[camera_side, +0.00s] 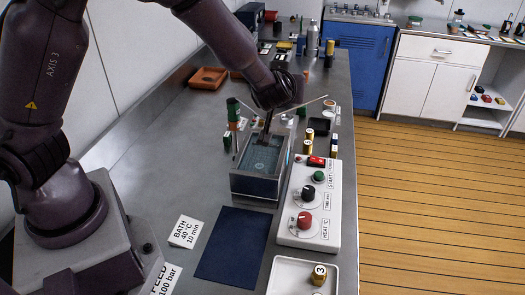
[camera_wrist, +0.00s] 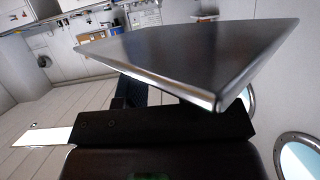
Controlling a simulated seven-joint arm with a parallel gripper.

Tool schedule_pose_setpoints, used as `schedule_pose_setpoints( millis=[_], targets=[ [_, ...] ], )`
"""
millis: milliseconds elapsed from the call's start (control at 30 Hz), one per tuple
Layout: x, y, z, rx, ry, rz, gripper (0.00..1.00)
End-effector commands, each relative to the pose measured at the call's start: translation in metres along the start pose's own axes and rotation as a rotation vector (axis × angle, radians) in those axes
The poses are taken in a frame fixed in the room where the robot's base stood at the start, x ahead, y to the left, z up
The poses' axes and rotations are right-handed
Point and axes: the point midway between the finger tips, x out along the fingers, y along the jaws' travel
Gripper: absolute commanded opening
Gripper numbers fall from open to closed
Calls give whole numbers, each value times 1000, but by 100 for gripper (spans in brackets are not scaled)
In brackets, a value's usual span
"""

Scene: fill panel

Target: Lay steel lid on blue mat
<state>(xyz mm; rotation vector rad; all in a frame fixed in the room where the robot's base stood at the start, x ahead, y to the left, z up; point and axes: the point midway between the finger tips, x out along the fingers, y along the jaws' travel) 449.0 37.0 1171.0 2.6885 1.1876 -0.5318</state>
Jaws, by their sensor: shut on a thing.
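A steel lid (camera_wrist: 195,55) fills the upper part of the wrist view as a flat, tilted grey plate. My gripper (camera_wrist: 130,95) is shut on it, though the grip itself is mostly hidden by the lid and the gripper's body. In the side view my gripper (camera_side: 268,125) is over the far part of the open metal bath (camera_side: 256,187). A thin pale edge, probably the lid (camera_side: 315,101), sticks out to its right. The bath holds bluish liquid. The dark blue mat (camera_side: 235,246) lies flat and bare on the bench in front of the bath, away from my gripper.
A white control panel (camera_side: 315,180) with knobs stands right of the bath. A white tray (camera_side: 285,278) with a numbered brass piece (camera_side: 319,275) is right of the mat. A bath label (camera_side: 186,231) lies left. Bottles and an orange tray (camera_side: 208,78) stand farther back.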

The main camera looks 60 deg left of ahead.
Motion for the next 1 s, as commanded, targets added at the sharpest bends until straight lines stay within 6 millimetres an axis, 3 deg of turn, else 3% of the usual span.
schedule_pose_setpoints(
  millis=[267, 600, 1000],
  targets=[
    [10, -12, 8, -120, 4, -298, 4],
    [-1, -24, 32, -254, 1, -622, 4],
    [-10, -29, 39, -284, -3, -684, 4]
  ],
)
